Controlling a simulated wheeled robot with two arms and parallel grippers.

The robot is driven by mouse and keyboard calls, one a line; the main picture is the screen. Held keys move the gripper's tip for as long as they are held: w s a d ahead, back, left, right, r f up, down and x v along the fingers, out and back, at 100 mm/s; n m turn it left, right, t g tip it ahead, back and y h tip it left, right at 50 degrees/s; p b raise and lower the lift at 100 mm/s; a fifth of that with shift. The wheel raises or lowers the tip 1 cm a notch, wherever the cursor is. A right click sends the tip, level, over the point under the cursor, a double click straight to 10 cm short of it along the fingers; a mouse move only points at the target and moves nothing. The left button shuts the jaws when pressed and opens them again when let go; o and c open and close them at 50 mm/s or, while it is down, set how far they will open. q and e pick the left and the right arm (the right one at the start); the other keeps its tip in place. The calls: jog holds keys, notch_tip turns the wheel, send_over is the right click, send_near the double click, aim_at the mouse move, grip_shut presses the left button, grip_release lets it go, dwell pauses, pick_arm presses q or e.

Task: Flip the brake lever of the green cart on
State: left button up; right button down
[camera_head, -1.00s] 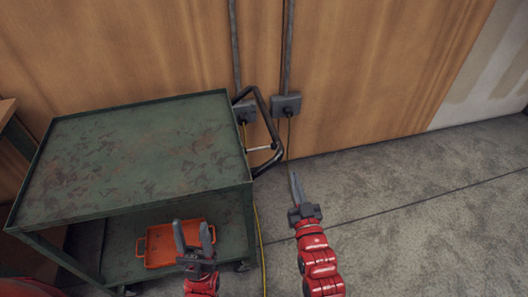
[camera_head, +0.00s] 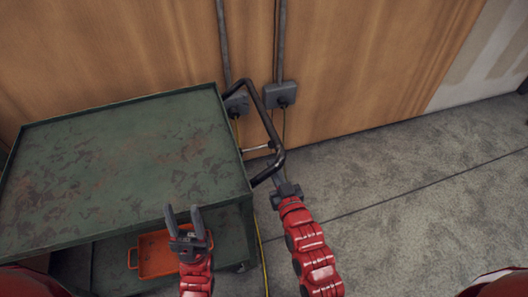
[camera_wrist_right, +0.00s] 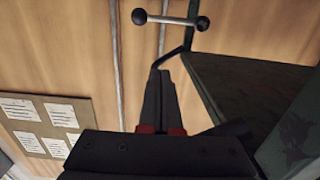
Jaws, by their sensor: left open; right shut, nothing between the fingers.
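The green cart (camera_head: 120,170) stands at the left in the head view, with a black tube handle (camera_head: 268,117) at its right end. A thin pale rod (camera_head: 257,148), which looks like the brake lever, shows inside the handle. In the right wrist view a metal rod with black ball ends (camera_wrist_right: 171,19) shows above the fingertips, apart from them. My right gripper (camera_head: 275,174) is shut and empty, close to the handle's lower bend; contact cannot be told. It also shows in the right wrist view (camera_wrist_right: 160,78). My left gripper (camera_head: 183,212) is open and empty in front of the cart.
An orange tray (camera_head: 154,256) lies on the cart's lower shelf. Two grey wall boxes (camera_head: 281,95) with conduits are on the wooden wall behind the handle. A yellow cable (camera_head: 263,255) runs along the floor by the cart. Floor to the right is clear.

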send_over(257, 148)
jog(key=s+d, duration=0.2)
jog(key=s, duration=0.1)
jog(key=shift+w+a+f, duration=0.1)
jog(key=shift+w+f, duration=0.1)
jog(key=shift+f, duration=0.9)
jog(key=shift+w+a+f, duration=0.1)
jog(key=shift+w+f, duration=0.1)
jog(key=shift+f, duration=0.9)
jog(key=shift+d+f+m+b, duration=0.1)
jog(key=shift+f+m+b, duration=0.2)
jog(key=shift+b, duration=0.25)
